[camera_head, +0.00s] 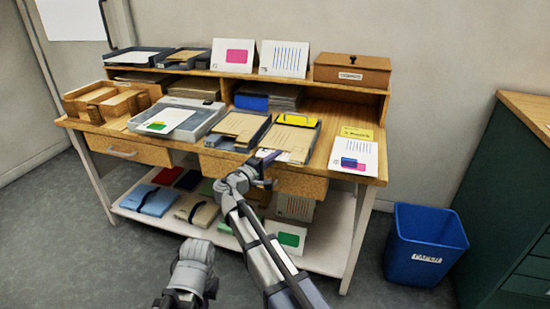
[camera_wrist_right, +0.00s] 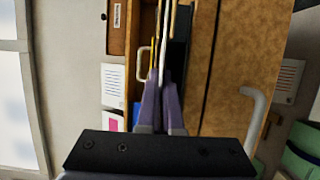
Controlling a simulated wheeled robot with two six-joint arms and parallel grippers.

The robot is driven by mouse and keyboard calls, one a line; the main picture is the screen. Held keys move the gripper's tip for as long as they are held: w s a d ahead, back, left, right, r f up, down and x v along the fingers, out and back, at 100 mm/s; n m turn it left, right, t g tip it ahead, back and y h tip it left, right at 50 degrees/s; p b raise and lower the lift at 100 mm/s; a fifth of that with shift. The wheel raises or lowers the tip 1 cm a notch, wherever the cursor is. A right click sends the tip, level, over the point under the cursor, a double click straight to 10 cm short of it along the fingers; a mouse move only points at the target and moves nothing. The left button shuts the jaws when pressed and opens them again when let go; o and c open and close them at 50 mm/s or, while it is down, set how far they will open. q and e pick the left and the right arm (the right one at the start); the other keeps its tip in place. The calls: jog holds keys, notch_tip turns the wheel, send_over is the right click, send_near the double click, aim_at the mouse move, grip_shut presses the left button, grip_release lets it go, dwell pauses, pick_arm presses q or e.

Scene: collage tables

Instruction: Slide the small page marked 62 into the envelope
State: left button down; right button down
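A white page (camera_head: 277,156) lies at the front of the right-hand document tray (camera_head: 262,151), by a tan envelope (camera_head: 290,138). No number is readable on it. My right gripper (camera_head: 267,158) is at the tray's front edge. In the right wrist view, the fingers (camera_wrist_right: 161,88) are close together on a thin white sheet seen edge-on, which looks like this page. How far the page sits inside the envelope is not clear. A yellow item (camera_head: 297,120) lies at the back of this tray. My left gripper is not seen; only left arm links show.
Another tray (camera_head: 222,141) with tan envelopes stands just left. A grey tray with a printed sheet (camera_head: 166,120) is farther left. A printed card (camera_head: 354,155) and a yellow note (camera_head: 357,133) lie at right. The desk's drawer (camera_head: 290,182) is below my right gripper.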

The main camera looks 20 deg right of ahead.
jog(key=c, duration=1)
grip_release()
jog(key=v, duration=0.8)
jog(key=s+d+f+m+g+y, duration=0.3)
jog(key=s+f+g+y, duration=0.1)
jog(key=s+f, duration=0.4)
jog(key=s+d+f+m+g+y, duration=0.2)
jog(key=s+d+f+g+y, duration=0.4)
jog(key=f, duration=0.5)
jog(key=s+a+f+n+y, duration=0.1)
jog(key=s+a+y, duration=0.1)
jog(key=s+a, duration=0.65)
jog(key=s+a+f+n+y, duration=0.1)
jog(key=s+a, duration=0.4)
jog(key=a, duration=0.6)
notch_tip(320, 180, up, 30)
jog(key=p, duration=3)
jog(key=shift+d+g, duration=0.25)
jog(key=shift+g, duration=0.15)
jog(key=shift+f, duration=0.2)
